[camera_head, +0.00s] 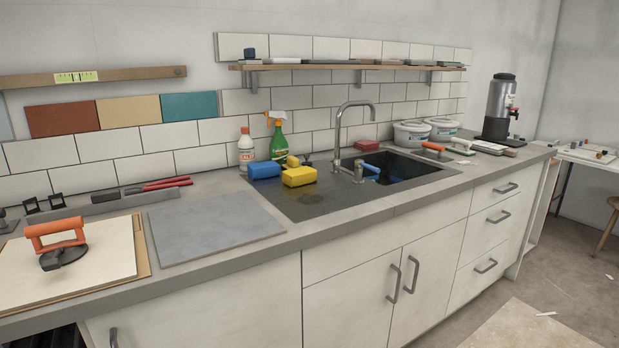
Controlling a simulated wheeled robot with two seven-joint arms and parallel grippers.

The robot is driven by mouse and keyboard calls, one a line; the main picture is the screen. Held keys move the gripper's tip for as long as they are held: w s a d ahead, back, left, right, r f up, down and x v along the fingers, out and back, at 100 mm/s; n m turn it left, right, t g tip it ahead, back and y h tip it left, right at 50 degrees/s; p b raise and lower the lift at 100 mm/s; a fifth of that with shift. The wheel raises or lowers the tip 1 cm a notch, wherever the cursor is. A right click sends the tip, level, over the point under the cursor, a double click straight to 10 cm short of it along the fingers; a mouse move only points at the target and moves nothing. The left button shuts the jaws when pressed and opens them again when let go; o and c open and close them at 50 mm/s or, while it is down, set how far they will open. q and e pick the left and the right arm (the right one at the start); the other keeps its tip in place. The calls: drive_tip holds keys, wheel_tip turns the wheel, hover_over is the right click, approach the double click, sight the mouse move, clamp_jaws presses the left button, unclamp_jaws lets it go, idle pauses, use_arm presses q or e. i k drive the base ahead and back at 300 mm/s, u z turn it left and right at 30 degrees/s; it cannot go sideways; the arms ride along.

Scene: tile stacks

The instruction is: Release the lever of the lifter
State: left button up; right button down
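A suction lifter with an orange handle (57,233) and a black cup stands on a cream tile (110,258) at the left end of the counter. Its dark cup rests on the tile's surface. I cannot tell from this distance whether its lever is pressed or released. The cream tile lies on a tan board (142,243) that shows at its right edge. Neither of my grippers is in the view.
A grey tile (214,229) lies flat to the right. Behind are a tray with red-handled pliers (165,184) and small black items (46,204). Sponges (299,177), bottles (277,137) and a sink (405,168) with a tap (339,130) are further right.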

sight(55, 263)
drive_tip(key=u, duration=1.3)
drive_tip(key=k, duration=0.65)
drive_tip(key=z, duration=0.45)
drive_tip(key=i, duration=1.25)
drive_tip(key=u, duration=0.25)
